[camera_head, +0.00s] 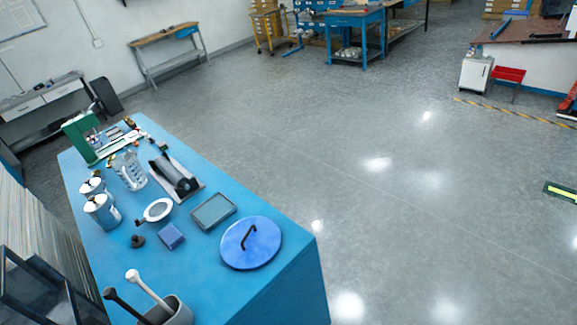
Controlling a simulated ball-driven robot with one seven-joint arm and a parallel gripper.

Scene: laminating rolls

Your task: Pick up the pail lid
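The pail lid (262,246) is a round blue disc with a dark arched handle (248,236) on top. It lies flat near the right corner of the blue workbench (290,289), handle up. Its whole top shows and nothing rests on it. My gripper is not in view, so its state and its distance from the lid do not show.
Beside the lid are a grey tray (213,211), a small blue box (171,236) and a white-rimmed round item (157,210). A grey pot (176,312) with long-handled tools stands at the front. Two cans (103,210) stand at left. Open floor (420,220) lies right.

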